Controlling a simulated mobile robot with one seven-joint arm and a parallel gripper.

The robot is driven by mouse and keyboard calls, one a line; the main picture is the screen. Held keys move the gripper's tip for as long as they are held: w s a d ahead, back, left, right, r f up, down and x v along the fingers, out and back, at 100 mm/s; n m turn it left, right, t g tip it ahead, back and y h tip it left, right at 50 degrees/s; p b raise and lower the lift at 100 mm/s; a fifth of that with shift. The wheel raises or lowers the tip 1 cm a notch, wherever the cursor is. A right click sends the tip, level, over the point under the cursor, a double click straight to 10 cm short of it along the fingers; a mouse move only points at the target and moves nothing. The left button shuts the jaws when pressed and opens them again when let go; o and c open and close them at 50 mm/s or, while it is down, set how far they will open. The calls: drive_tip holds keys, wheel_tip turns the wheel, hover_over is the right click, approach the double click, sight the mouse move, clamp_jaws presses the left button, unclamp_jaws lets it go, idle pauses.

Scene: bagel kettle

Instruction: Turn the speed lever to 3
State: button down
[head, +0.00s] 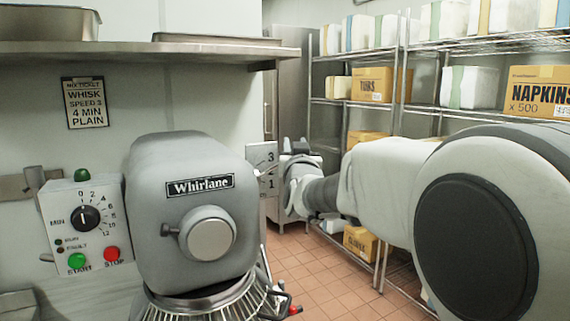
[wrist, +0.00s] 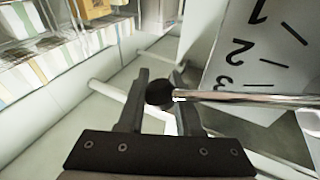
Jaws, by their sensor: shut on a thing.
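The grey Whirlane mixer (head: 190,190) fills the left middle of the head view. Its speed plate (head: 262,163) stands at the right side of the housing, with 3 at the top and 1 lower down. In the wrist view the plate (wrist: 262,55) appears upside down. The speed lever is a metal rod (wrist: 245,99) with a black ball knob (wrist: 160,92). The rod crosses the picture beside the 3, though the viewing angle hides the exact setting. My gripper (wrist: 160,82) is shut on the knob, one finger on each side. The head view does not show the knob.
A control box (head: 85,225) with a dial and start and stop buttons is on the left. A note (head: 85,102) on the wall reads whisk speed 3. A wire whisk or guard (head: 215,302) is below the mixer head. Wire shelves (head: 400,80) with boxes stand behind my arm.

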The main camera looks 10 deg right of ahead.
drive_tip(key=shift+a+f, duration=0.1)
drive_tip(key=shift+a, duration=0.15)
drive_tip(key=c, duration=0.6)
unclamp_jaws()
drive_tip(key=shift+r, duration=0.2)
drive_tip(key=shift+p, duration=0.35)
